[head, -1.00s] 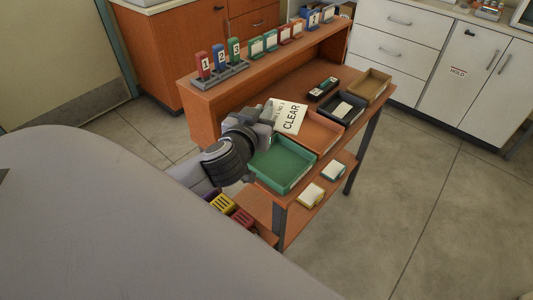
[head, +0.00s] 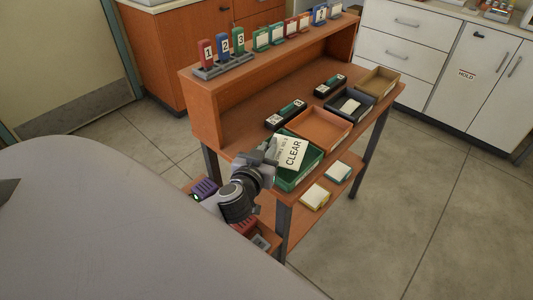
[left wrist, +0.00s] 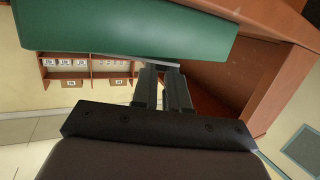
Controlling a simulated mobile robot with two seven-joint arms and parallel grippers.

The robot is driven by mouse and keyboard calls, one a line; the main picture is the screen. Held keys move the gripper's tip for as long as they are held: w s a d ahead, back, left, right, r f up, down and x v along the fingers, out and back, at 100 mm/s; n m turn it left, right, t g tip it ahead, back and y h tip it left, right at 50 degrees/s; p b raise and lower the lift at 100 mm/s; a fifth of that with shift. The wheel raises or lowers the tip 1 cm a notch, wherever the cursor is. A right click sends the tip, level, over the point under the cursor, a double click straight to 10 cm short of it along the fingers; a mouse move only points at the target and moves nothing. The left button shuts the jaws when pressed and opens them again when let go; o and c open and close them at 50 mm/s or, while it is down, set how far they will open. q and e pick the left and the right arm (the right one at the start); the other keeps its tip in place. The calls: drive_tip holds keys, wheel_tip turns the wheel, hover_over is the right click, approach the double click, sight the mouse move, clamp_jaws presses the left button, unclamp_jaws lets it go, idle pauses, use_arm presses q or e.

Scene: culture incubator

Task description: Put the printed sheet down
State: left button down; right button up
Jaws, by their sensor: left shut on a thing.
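The printed sheet (head: 291,153) is white and reads "CLEAR" in large letters with smaller print beside it. My left gripper (head: 268,157) is shut on its left edge, and the sheet is tilted. In the head view the sheet overlaps the green tray (head: 287,186) and hides much of its inside; whether it touches the tray I cannot tell. In the left wrist view the gripper's fingers (left wrist: 163,85) are close below a large green wall of the tray (left wrist: 120,35). The sheet is not clear in that view. My right gripper is not in view.
An orange tray (head: 340,139), a black tray (head: 364,112) and a tan tray (head: 395,90) run back along the desk (head: 237,136). Black holders (head: 285,115) lie behind them. Numbered items (head: 222,48) stand on the raised shelf. A lower shelf holds small pads (head: 315,197).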

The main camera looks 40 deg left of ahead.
use_arm(q)
drive_tip(key=shift+f, duration=0.25)
drive_tip(key=c, duration=1.1)
unclamp_jaws()
drive_tip(key=shift+c, duration=0.2)
drive_tip(key=shift+r, duration=0.1)
